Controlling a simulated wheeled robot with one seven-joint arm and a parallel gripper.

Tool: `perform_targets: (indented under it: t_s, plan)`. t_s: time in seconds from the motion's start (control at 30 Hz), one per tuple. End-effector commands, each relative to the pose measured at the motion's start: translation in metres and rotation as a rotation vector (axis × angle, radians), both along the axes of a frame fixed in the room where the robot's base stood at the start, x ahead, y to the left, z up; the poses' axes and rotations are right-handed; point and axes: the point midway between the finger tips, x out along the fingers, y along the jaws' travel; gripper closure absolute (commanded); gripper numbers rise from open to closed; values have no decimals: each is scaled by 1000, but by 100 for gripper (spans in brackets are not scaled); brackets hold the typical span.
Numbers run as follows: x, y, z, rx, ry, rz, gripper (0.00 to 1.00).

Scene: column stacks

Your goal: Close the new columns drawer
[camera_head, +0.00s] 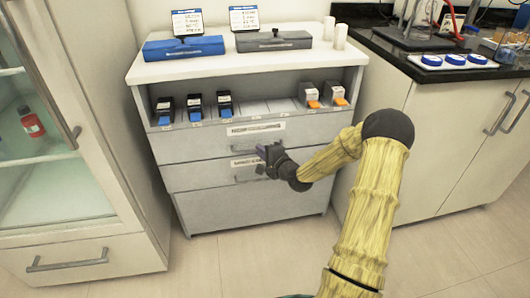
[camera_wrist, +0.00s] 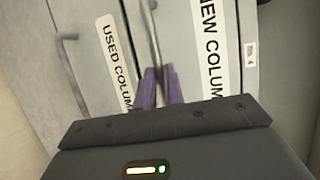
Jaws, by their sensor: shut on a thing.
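The new columns drawer (camera_head: 190,146) is the upper drawer of the grey cabinet, with a white "NEW COLUMNS" label (camera_wrist: 211,50) in the wrist view. Its handle (camera_wrist: 150,30) is a thin bar beside that label. My gripper (camera_head: 264,153) is at the drawer front in the head view. In the wrist view, its purple fingers (camera_wrist: 160,86) are shut on the handle. The fingers and wrist hide part of the handle. I cannot tell clearly how far the drawer stands out from the cabinet.
The used columns drawer (camera_head: 200,178) lies just below, with its own handle (camera_wrist: 66,36). An open shelf above holds several small boxes (camera_head: 195,106). A glass-door cabinet (camera_head: 85,130) stands left and a black-topped counter (camera_head: 440,140) right. Floor in front (camera_head: 235,262) is clear.

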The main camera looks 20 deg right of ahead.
Motion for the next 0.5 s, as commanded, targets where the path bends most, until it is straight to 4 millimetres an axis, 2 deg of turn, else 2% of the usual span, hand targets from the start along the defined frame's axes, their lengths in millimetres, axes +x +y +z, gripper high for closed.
perform_targets:
  t_s: [0.03, 0.07, 0.17, 0.5]
  plan:
    - [3, -1, 2, -1, -8, -3, 100]
    - [3, -1, 2, -1, -8, -3, 88]
    - [3, -2, 2, -1, -8, -4, 68]
    - [0, -2, 3, -1, -5, -3, 67]
